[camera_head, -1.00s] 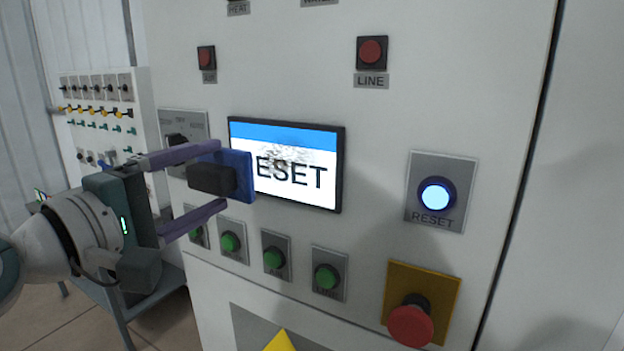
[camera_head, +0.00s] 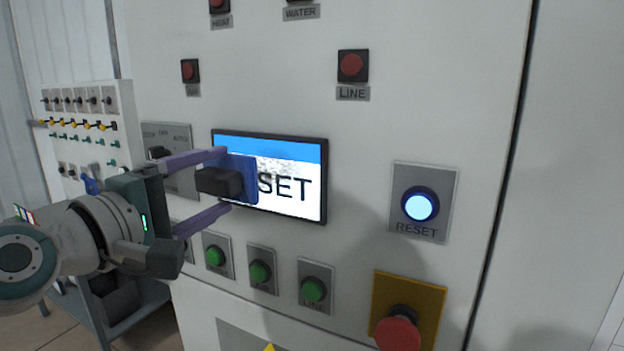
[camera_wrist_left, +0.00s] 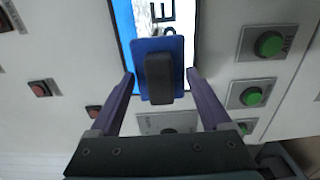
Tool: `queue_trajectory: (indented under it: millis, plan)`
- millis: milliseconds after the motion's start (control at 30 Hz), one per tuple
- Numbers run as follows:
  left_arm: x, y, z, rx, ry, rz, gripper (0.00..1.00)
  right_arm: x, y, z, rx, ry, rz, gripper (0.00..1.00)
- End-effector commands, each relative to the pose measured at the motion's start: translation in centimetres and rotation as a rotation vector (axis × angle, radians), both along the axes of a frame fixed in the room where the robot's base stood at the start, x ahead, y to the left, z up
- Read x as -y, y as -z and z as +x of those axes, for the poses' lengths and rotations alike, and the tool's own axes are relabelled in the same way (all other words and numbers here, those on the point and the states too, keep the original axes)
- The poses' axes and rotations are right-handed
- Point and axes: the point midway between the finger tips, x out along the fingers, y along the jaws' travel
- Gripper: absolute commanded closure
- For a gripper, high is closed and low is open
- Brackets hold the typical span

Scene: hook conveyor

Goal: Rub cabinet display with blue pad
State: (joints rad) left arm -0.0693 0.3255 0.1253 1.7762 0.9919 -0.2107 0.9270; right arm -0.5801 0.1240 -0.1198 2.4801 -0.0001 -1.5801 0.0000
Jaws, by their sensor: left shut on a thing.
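The cabinet display (camera_head: 305,205) is a black-framed screen with a blue top band and dark lettering, of which "SET" shows. Grey smudges mark the white part near its middle. The blue pad (camera_head: 246,180) has a black handle (camera_head: 219,182) and stands upright over the display's left part, hiding some lettering. My left gripper (camera_head: 228,180) is shut on the pad, one purple finger above and one below. In the left wrist view the pad (camera_wrist_left: 172,46) lies between the fingers (camera_wrist_left: 160,72), before the display (camera_wrist_left: 124,22). I cannot tell whether it touches the screen.
Green buttons (camera_head: 260,271) sit below the display. A lit blue reset button (camera_head: 420,204) and a red mushroom button (camera_head: 398,333) are to the right. A rotary switch panel (camera_head: 178,140) is behind the left gripper. Red buttons (camera_head: 351,65) are above.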

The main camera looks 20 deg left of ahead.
Motion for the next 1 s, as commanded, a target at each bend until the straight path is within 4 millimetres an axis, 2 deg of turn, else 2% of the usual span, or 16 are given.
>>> queue_trajectory:
  millis: [1000]
  plan:
    - [0.1,0.0,1.9,0.001,0.0,0.0,0.63,-0.2,0.3,0.0,0.0,0.004,0.005,0.5]
